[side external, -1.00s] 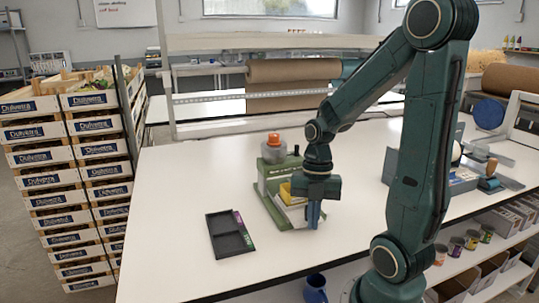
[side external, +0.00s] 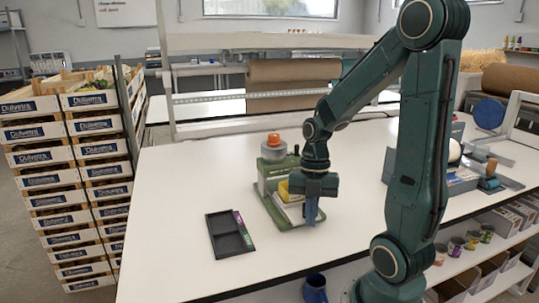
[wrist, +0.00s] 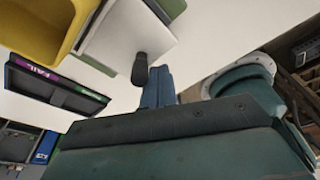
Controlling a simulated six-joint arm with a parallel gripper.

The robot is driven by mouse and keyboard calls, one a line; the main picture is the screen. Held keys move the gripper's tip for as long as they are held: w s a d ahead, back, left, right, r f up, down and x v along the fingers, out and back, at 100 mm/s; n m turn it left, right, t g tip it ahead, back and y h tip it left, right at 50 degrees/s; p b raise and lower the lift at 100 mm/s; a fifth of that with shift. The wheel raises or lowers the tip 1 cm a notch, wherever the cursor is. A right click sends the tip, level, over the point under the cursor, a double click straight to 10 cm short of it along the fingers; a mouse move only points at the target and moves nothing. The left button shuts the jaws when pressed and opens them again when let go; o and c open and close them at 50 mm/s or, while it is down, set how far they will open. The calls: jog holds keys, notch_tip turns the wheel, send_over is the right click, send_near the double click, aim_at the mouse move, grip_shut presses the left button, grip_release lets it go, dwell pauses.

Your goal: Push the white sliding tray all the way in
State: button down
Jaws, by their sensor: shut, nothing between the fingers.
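The white sliding tray (side external: 290,213) sticks out of the front of a green machine (side external: 268,178); my gripper partly hides it in the side view. In the wrist view the tray (wrist: 122,36) shows as a white slab with a dark rounded knob (wrist: 139,68) at its near end. A yellow bin (wrist: 38,28) sits above the tray. My gripper (side external: 311,220) points down at the tray's outer end, with its blue fingers shut and empty. In the wrist view the fingers (wrist: 157,84) are right beside the knob; I cannot tell whether they touch it.
A black two-compartment tray (side external: 229,234) with a purple and green label strip lies left of the machine. A blue mug (side external: 315,288) is below the table's front edge. A grey-blue device (side external: 460,180) stands to the right. The white tabletop around the black tray is clear.

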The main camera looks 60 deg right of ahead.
aim_at(301, 213)
jog(key=shift+w+d, duration=2)
jog(key=shift+w, duration=0.05)
dwell(1.0)
jog(key=shift+s+a, duration=0.3)
dwell(1.0)
jog(key=shift+r, duration=0.15)
jog(key=shift+r, duration=3.35)
